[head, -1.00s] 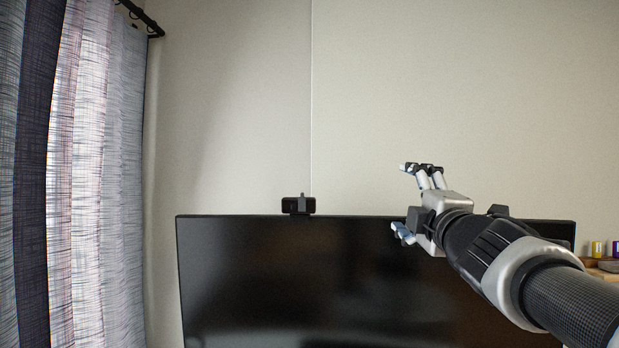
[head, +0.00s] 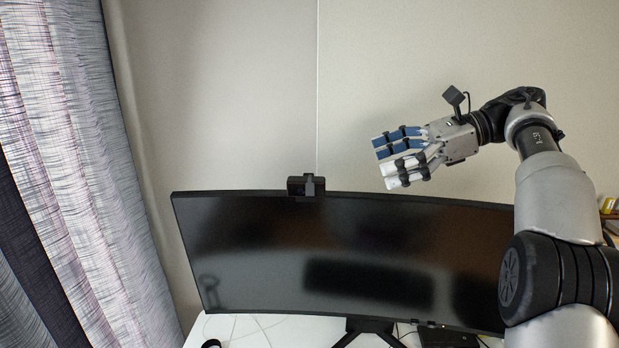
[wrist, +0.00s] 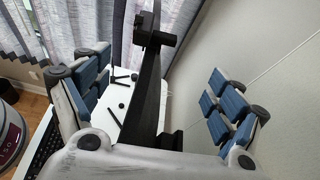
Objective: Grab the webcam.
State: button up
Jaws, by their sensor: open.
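The webcam (head: 306,186) is a small black box clipped on the top edge of the monitor (head: 330,255), left of the middle. In the wrist view the webcam (wrist: 155,30) shows near the top centre, on the monitor seen edge-on (wrist: 147,95). My gripper (head: 385,160) is in front of the wall, to the right of the webcam and slightly above it, clearly apart from it. Its fingers point left. In the wrist view the blue-padded fingers (wrist: 160,95) are spread wide with nothing held, and the webcam lies beyond them in the gap between.
A patterned curtain (head: 80,170) hangs on the left. A white desk (head: 255,330) lies under the monitor, with dark items on it in the wrist view (wrist: 118,98). The wall (head: 230,100) is close behind. The space between gripper and webcam looks clear.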

jog(key=b, duration=0.1)
send_near(298, 199)
jog(key=w+a, duration=0.2)
jog(key=w, duration=0.1)
jog(key=shift+a, duration=0.35)
jog(key=x, duration=0.5)
jog(key=shift+s+a+r+p, duration=0.2)
jog(key=shift+s+a+p, duration=0.1)
jog(key=shift+s+p, duration=0.1)
jog(key=shift+w+d, duration=0.1)
jog(key=shift+d, duration=0.05)
jog(key=shift+c, duration=0.4)
jog(key=c, duration=1.1)
jog(key=shift+c, duration=0.2)
